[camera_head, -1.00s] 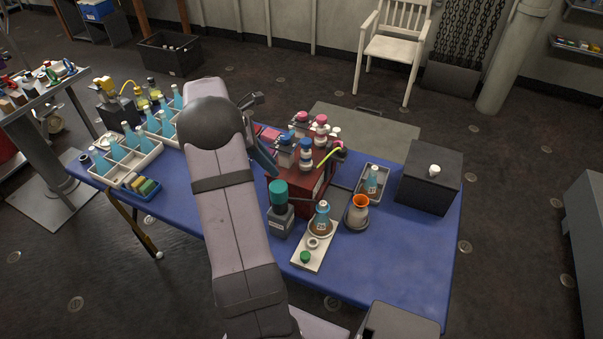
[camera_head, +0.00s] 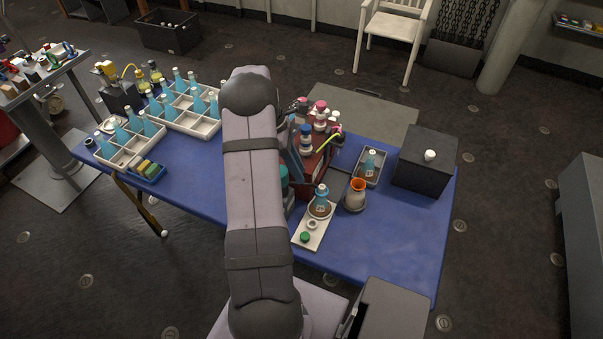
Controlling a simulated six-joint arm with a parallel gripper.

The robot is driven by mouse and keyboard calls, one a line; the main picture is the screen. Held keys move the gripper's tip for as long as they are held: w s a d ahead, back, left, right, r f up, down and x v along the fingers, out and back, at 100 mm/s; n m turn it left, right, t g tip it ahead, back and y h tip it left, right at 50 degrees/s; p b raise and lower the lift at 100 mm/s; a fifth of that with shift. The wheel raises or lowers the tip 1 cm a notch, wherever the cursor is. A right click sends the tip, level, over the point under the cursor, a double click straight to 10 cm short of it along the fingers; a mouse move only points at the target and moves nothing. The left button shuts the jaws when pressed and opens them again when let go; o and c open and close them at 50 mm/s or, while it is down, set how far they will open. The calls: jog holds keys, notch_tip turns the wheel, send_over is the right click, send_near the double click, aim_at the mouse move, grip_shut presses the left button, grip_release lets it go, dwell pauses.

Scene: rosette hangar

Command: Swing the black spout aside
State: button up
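A dark red box (camera_head: 316,168) stands in the middle of the blue table, with several bottles and pump heads on top, capped blue (camera_head: 306,138) and pink (camera_head: 320,111). A yellow-green tube (camera_head: 328,139) shows at its right side, by small dark parts (camera_head: 339,130). I cannot tell which dark part is the black spout. My arm stretches over the table and covers the left side of the box and most of a green-topped bottle (camera_head: 284,178).
A white board (camera_head: 306,238) with a blue bottle (camera_head: 321,200), an orange-rimmed jar (camera_head: 355,195), a small tray (camera_head: 381,166) and a black box (camera_head: 425,160) stand to the right. White bottle trays (camera_head: 125,152) fill the left. The table's front right is clear.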

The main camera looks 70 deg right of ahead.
jog(key=shift+p+x, duration=0.35)
jog(key=shift+x, duration=1.15)
grip_shut()
jog(key=shift+w, duration=0.1)
